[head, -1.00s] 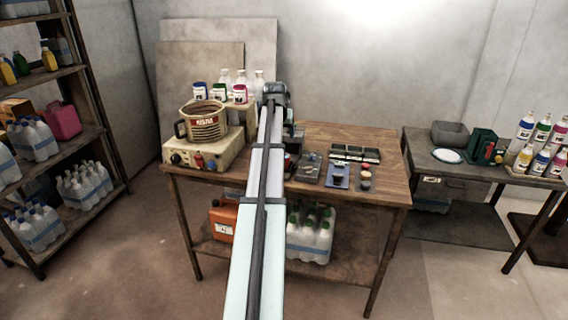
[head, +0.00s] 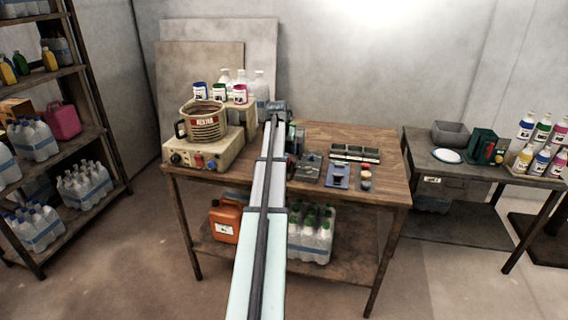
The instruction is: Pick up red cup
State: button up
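No red cup can be made out for certain. Small red knob-like shapes (head: 213,164) show at the front of the beige hotplate (head: 222,152), too small to name surely. Small round pieces, some reddish-brown (head: 366,175), sit near the right side of the wooden table (head: 385,190). My arm reaches from the bottom of the view over the table, and my gripper (head: 276,108) is at its far end near the back edge. Its fingers are too small and too hidden to tell whether they are open. My arm hides part of the table's middle.
A large beige pot (head: 203,125) stands on the hotplate, with bottles (head: 240,94) behind it. A blue pad (head: 338,176) and a dark compartment tray (head: 355,153) lie right of my arm. The back right of the table is clear. A second table (head: 450,166) stands further right.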

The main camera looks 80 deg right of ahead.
jog(key=shift+x, duration=2.65)
jog(key=shift+a, duration=0.1)
jog(key=c, duration=1.1)
